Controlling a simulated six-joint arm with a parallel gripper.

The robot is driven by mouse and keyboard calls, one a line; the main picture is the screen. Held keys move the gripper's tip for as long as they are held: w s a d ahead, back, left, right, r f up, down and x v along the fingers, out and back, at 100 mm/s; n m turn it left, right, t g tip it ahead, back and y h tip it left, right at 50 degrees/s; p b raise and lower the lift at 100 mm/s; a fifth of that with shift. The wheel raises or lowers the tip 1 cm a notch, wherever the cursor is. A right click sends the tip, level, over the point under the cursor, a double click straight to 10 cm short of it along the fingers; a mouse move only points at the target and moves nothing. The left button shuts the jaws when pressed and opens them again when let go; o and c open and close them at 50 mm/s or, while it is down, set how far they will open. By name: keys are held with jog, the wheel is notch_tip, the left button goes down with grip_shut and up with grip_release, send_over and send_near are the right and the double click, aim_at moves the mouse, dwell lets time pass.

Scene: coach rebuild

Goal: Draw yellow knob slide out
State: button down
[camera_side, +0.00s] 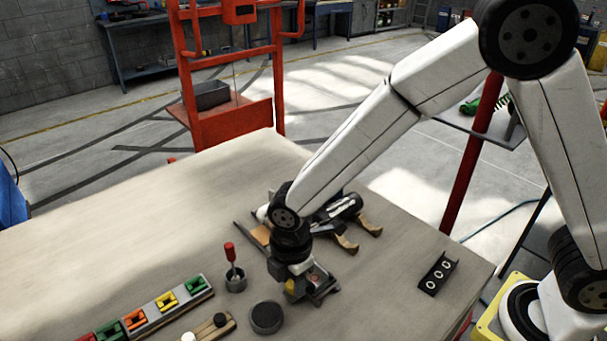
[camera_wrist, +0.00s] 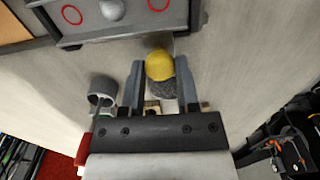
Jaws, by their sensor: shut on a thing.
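The yellow knob (camera_wrist: 159,65) is a round ball between my fingertips in the wrist view. My gripper (camera_wrist: 160,70) is shut on it, with one finger on each side. In the side view, my gripper (camera_side: 306,292) is low over the table, and a bit of yellow (camera_side: 291,286) shows at its front. A grey housing (camera_wrist: 88,34) with red rings and a pale round knob (camera_wrist: 112,9) lies just beyond the fingertips. The slide itself is mostly hidden, so I cannot tell how far out it is.
A red-handled screwdriver (camera_side: 231,254) stands in a grey cup (camera_side: 236,282) left of my gripper. A dark round puck (camera_side: 267,317) is in front. A tray (camera_side: 152,318) holds several coloured blocks. A black ringed bracket (camera_side: 438,273) lies right. The table's left middle is clear.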

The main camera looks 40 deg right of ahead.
jog(key=shift+s, duration=0.25)
jog(key=c, duration=0.6)
grip_release()
jog(key=shift+s, duration=0.1)
jog(key=shift+o, duration=1.4)
jog(key=shift+r, duration=0.15)
jog(key=shift+r, duration=3.75)
jog(key=s+d+f+m+t, duration=0.1)
jog(key=s+d+m, duration=0.2)
jog(key=d+m, duration=0.6)
jog(key=s+d+f+m+t, duration=0.1)
jog(key=s+d+m, duration=0.2)
jog(key=d+m, duration=0.6)
jog(key=shift+d+f+t, duration=0.15)
jog(key=shift+d+t, duration=0.15)
jog(key=shift+d, duration=0.95)
